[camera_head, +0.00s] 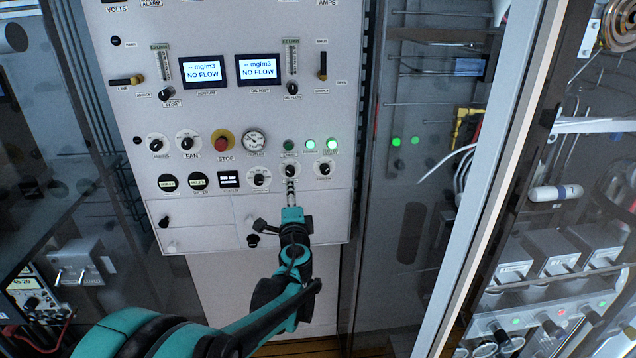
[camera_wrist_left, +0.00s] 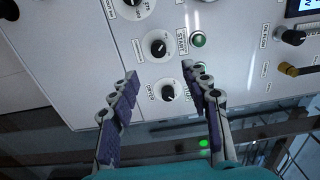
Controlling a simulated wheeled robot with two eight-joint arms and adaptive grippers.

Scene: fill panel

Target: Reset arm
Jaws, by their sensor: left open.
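My left gripper (camera_head: 291,188) reaches up from the bottom of the head view to the white control panel (camera_head: 222,108). Its fingertips are in front of the panel, just below a black knob (camera_head: 290,170) in the lower row. In the left wrist view the two purple-padded fingers (camera_wrist_left: 159,72) are spread with nothing between them. A black knob (camera_wrist_left: 168,92) on a white dial shows in the gap behind them, and another knob (camera_wrist_left: 158,48) lies just beyond the tips. Whether a finger touches the panel cannot be told. My right gripper is not in view.
The panel carries a red stop button (camera_head: 222,143), a pressure gauge (camera_head: 254,141), two "NO FLOW" displays (camera_head: 257,69) and green lights (camera_head: 310,145). A pale upright frame post (camera_head: 490,190) and glass stand to the right, with equipment behind. Dark glass is at the left.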

